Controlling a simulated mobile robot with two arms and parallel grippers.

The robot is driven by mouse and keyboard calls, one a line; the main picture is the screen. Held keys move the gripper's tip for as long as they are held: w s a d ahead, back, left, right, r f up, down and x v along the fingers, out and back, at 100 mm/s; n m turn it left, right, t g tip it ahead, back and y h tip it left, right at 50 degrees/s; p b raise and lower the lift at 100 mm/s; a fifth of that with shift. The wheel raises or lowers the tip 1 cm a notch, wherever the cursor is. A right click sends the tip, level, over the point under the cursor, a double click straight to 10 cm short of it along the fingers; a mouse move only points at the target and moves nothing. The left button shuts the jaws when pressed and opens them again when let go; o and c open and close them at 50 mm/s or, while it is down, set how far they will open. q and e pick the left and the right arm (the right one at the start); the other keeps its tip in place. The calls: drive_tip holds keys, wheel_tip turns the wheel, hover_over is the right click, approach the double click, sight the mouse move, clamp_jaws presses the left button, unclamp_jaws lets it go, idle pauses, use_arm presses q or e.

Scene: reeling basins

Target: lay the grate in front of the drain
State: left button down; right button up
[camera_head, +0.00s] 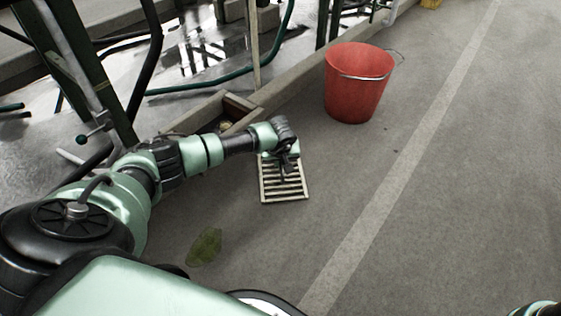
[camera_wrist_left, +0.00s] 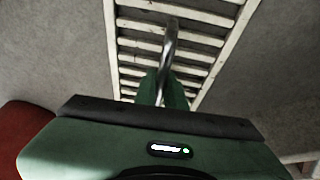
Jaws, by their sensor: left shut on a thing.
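The grate (camera_head: 285,192) is a pale slatted frame low over the grey floor, in the middle of the head view. My left gripper (camera_head: 288,165) is shut on the grate near its far end. In the left wrist view the grate's slats (camera_wrist_left: 143,46) lie ahead of the gripper (camera_wrist_left: 168,50). I cannot tell whether the grate touches the floor. A framed opening in the kerb (camera_head: 238,106), apparently the drain, lies just behind my left forearm, which partly hides it. My right gripper is out of view.
A red bucket (camera_head: 358,84) with a wire handle stands to the right, beyond the grate; red also shows in the left wrist view (camera_wrist_left: 24,140). A green leaf (camera_head: 205,247) lies on the near floor. Hoses (camera_head: 215,80) and posts are beyond the kerb. The right floor is clear.

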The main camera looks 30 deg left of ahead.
use_arm(q)
drive_tip(key=c, duration=1.5)
unclamp_jaws()
